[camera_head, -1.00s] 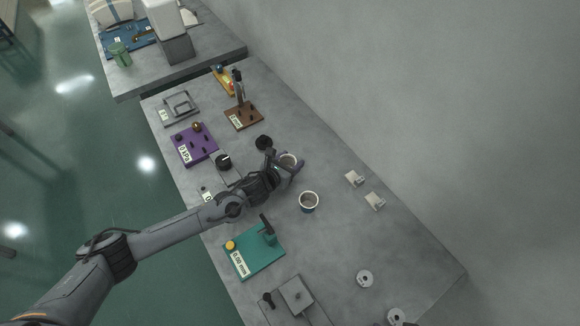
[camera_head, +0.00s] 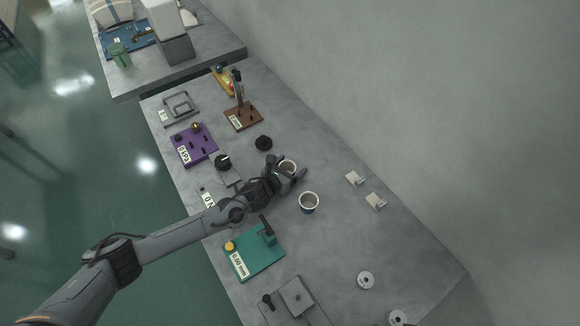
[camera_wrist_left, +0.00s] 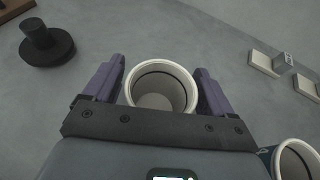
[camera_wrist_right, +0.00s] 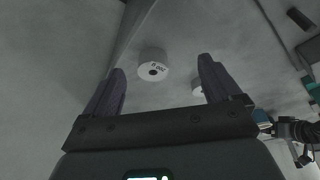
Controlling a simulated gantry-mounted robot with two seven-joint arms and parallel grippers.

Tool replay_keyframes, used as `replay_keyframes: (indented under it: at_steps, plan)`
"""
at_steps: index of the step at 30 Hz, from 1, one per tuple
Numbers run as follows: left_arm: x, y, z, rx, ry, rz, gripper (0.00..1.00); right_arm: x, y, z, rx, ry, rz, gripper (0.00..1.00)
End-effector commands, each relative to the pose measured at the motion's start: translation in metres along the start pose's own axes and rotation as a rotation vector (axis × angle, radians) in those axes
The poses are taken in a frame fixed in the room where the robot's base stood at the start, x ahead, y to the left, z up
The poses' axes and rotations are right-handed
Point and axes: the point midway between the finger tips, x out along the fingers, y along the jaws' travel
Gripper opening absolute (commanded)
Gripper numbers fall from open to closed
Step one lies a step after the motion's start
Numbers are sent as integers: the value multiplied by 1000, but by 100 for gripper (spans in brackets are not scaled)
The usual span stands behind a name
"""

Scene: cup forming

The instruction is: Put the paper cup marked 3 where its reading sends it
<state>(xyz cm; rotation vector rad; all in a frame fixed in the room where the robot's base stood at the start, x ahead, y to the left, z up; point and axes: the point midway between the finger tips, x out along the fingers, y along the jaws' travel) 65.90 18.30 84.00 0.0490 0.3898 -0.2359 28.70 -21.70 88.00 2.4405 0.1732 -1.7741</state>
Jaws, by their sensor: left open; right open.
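One paper cup (camera_head: 288,166), white-rimmed and open at the top, stands upright on the grey bench. My left gripper (camera_head: 290,170) is open around it. In the left wrist view the cup (camera_wrist_left: 160,88) sits between the two purple fingers, with a small gap beside each. A second paper cup (camera_head: 309,202) with a dark blue side stands just below it; part of it shows in the left wrist view (camera_wrist_left: 297,160). I cannot read a 3 on either cup. My right gripper (camera_wrist_right: 162,85) is open and empty; it is outside the head view.
A teal gauge (camera_head: 262,258) reading 0.00 mm, a purple board (camera_head: 185,150), a brown stand (camera_head: 250,119) and a black knobbed weight (camera_head: 263,143) surround the cups. Two white blocks (camera_head: 355,179) and white discs (camera_head: 365,280) lie right. The bench between is clear.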

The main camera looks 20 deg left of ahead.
Motion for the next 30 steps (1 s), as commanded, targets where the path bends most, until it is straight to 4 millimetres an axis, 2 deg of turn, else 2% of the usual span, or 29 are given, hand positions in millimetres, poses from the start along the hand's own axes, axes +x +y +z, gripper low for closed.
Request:
replay_keyframes:
  at_steps: [8, 21, 30]
  plan:
    - [-9, 0, 3, 1, 1, -1, 85, -4, 0, -1, -1, 0, 1, 91]
    - [-66, 0, 3, 1, 1, -1, 85, -14, 2, -4, -10, -1, 7, 91]
    - [-77, 0, 3, 0, 0, 0, 85, -14, 2, -4, -7, -1, 5, 91]
